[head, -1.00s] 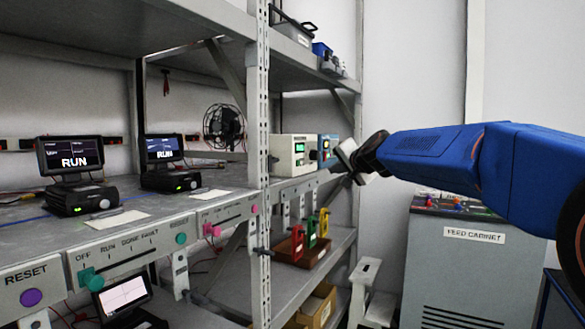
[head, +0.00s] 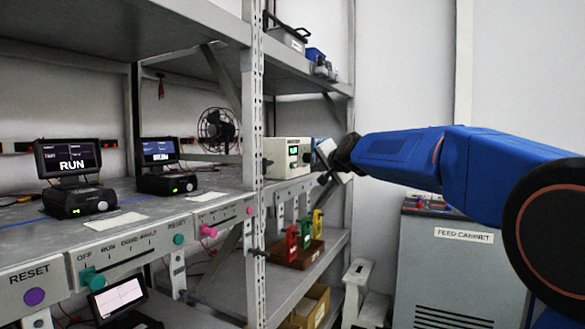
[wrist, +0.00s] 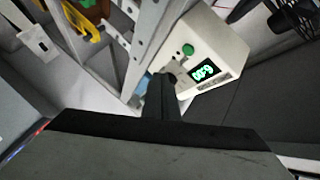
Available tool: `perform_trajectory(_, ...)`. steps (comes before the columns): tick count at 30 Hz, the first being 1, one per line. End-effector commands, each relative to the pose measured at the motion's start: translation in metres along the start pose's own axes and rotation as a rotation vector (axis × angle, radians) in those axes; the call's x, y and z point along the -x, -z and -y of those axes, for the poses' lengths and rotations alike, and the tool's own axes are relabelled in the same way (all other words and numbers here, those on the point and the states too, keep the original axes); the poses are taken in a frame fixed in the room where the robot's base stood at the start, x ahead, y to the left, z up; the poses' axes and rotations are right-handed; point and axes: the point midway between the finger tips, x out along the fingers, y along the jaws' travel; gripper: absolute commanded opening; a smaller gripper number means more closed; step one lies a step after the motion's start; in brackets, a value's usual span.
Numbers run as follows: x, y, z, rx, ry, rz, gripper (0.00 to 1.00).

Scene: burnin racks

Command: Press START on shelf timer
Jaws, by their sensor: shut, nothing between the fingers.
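The shelf timer appears to be the cream box (head: 283,169) with lit green readouts on the middle shelf, just right of the rack post. In the wrist view the same cream box (wrist: 222,42) shows a round green button (wrist: 188,49) and a lit green display (wrist: 203,71); the button's lettering is too small to read. My gripper (wrist: 166,78) is shut and empty, its dark fingertips appearing just below the button in the picture. Whether they touch the box I cannot tell. In the head view my gripper (head: 324,163) is to the right of the box, its tips unclear.
The perforated rack post (head: 252,100) stands left of the box. A fan (head: 217,131) is behind it. Red, green and yellow clamps stand in a brown tray (head: 306,254) on the shelf below. The feed cabinet (head: 450,270) is at the right, below my arm.

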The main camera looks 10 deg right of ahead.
Motion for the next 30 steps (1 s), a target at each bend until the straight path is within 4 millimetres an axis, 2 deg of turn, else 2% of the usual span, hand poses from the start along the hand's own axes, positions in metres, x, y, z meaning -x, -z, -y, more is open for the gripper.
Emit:
perform_trajectory(13, -0.032, -0.024, 0.023, 0.002, 0.000, 0.001, 0.00)
perform_trajectory(30, -0.036, -0.026, 0.026, 0.000, 0.000, 0.000, 0.00)
